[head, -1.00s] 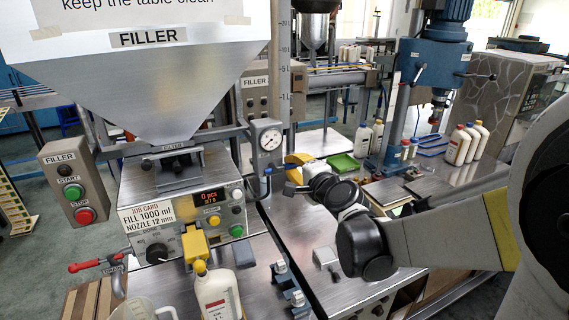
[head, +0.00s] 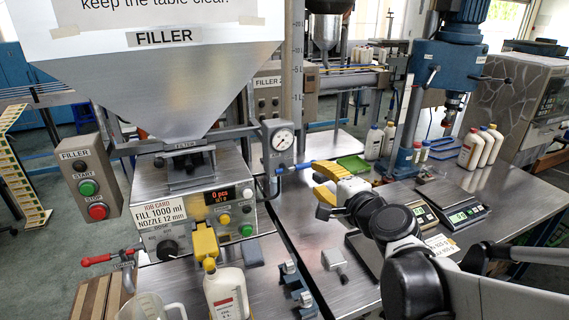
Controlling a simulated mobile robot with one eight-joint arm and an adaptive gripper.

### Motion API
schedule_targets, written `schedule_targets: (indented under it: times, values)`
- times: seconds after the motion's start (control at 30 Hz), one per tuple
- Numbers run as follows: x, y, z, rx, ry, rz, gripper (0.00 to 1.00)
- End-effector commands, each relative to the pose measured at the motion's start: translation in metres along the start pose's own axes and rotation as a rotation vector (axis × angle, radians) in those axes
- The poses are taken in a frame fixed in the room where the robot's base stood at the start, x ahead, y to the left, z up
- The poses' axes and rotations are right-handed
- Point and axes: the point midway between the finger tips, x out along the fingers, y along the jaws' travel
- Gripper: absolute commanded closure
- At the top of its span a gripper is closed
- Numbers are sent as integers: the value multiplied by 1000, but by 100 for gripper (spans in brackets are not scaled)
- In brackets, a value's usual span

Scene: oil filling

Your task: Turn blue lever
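The blue lever (head: 297,166) sits on the fitting just below the round gauge (head: 283,139). It points to the right, close to level. My gripper (head: 320,181), with yellow fingers, is right beside the lever's free end. Its two fingers look apart, one above the other, with nothing visible between them. The upper finger is next to the lever's tip; I cannot tell whether they touch.
The filler's hopper (head: 160,85) and control box (head: 205,205) stand on the left. A white bottle (head: 226,293) stands under the yellow nozzle (head: 205,243). A red-handled lever (head: 97,260) is at lower left. Two scales (head: 463,213) and white bottles (head: 470,148) are on the right.

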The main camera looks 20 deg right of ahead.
Motion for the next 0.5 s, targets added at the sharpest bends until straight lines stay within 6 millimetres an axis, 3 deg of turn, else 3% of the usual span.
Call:
schedule_targets:
  times: [0.2,0.5]
  values:
    - [-21,0,0,0,1,0,63]
    - [-24,0,0,0,0,0,63]
